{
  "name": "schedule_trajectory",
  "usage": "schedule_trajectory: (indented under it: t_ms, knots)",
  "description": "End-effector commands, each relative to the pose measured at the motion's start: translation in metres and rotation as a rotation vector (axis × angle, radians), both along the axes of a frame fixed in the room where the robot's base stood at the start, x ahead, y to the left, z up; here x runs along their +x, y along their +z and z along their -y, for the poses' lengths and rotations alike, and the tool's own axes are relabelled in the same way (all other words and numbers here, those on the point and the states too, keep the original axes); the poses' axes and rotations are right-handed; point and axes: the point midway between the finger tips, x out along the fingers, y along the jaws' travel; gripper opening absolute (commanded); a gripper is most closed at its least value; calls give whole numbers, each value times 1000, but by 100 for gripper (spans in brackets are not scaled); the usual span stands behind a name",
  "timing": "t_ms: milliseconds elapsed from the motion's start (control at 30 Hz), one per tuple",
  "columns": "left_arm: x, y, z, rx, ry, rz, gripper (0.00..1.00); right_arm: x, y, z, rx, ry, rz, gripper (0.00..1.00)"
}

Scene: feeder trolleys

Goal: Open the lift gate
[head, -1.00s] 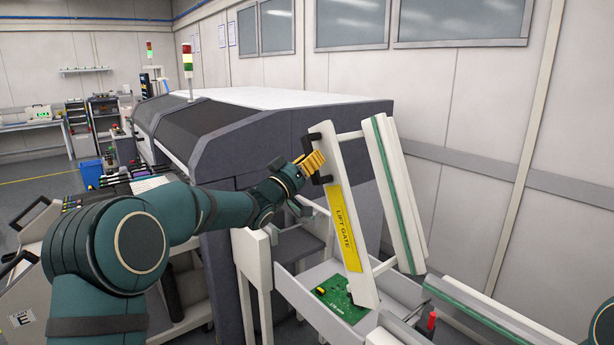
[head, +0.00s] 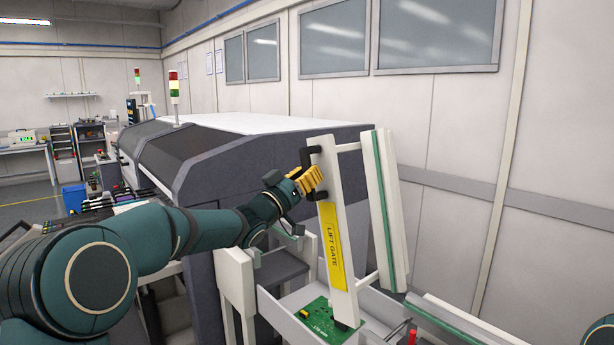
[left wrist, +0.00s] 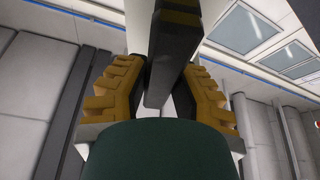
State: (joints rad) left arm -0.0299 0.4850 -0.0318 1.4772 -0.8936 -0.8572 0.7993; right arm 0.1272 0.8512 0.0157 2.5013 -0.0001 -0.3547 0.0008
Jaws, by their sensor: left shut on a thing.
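The lift gate (head: 342,268) is a white frame with a yellow "LIFT GATE" label, raised steeply and leaning slightly left in the head view. A green-edged white rail (head: 385,205) forms its right side. A black handle (head: 308,160) is on its upper left edge. My left gripper (head: 312,180), with yellow ridged fingers, is shut on the handle. In the left wrist view the two fingers (left wrist: 160,85) close on either side of the dark handle bar. My right gripper is not in view.
A green circuit board (head: 318,318) lies in the white tray below the gate. A large grey machine (head: 240,150) stands behind my left arm. A fixed green-edged rail (head: 450,318) runs at lower right, with the wall beyond.

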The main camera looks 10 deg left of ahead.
Motion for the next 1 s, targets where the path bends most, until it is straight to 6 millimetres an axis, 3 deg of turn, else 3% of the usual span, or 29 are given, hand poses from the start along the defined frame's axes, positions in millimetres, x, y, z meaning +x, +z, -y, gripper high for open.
schedule_trajectory:
  t_ms: [33,67,133,667,1000]
  knots:
    - [0,2,-1,-2,2,3,0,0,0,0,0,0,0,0]
    - [0,2,-1,-2,2,3,31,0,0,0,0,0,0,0]
    - [0,2,-1,-1,2,2,56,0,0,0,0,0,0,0]
    - [-3,-3,-5,0,5,-4,57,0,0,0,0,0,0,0]
    - [-51,-24,-34,-1,4,-2,57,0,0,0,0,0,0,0]
